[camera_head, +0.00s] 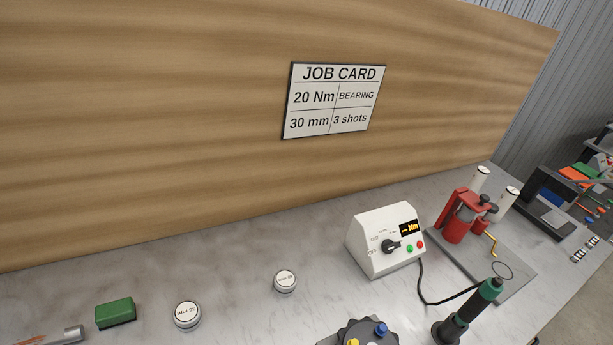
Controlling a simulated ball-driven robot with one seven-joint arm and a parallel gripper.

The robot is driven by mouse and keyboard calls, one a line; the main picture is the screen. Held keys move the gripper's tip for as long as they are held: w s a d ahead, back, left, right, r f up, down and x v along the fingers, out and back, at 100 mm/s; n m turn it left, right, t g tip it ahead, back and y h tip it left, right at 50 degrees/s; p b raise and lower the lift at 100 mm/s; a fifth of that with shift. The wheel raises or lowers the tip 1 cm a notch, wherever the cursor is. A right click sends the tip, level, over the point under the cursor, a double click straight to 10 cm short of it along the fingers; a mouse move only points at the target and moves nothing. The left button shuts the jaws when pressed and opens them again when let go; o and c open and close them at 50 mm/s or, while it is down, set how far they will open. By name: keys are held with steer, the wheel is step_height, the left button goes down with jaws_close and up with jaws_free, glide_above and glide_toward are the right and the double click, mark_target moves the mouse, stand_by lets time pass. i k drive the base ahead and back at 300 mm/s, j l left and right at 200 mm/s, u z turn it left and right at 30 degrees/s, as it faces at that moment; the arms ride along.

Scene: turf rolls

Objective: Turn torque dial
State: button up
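The torque dial (390,247) is a black knob on the sloped front of a white controller box (372,258). Its pointer end looks turned to the left, toward a mark that reads OFF. Other small marks around it are too small to read. An orange display (409,227) shows dashes and Nm. A green button and a red button sit right of the dial. The job card (333,100) on the wooden backboard reads 20 Nm, BEARING, 30 mm, 3 shots. My gripper is not in view.
A black cable runs from the box to a green and black tool (470,312) at front right. A red pump (462,215) stands on a grey plate. Two round lidded tins (187,315) and a green block (116,312) lie left. The bench directly left of the box is clear.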

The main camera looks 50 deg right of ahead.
mark_target(388, 246)
steer(key=z, duration=1.8)
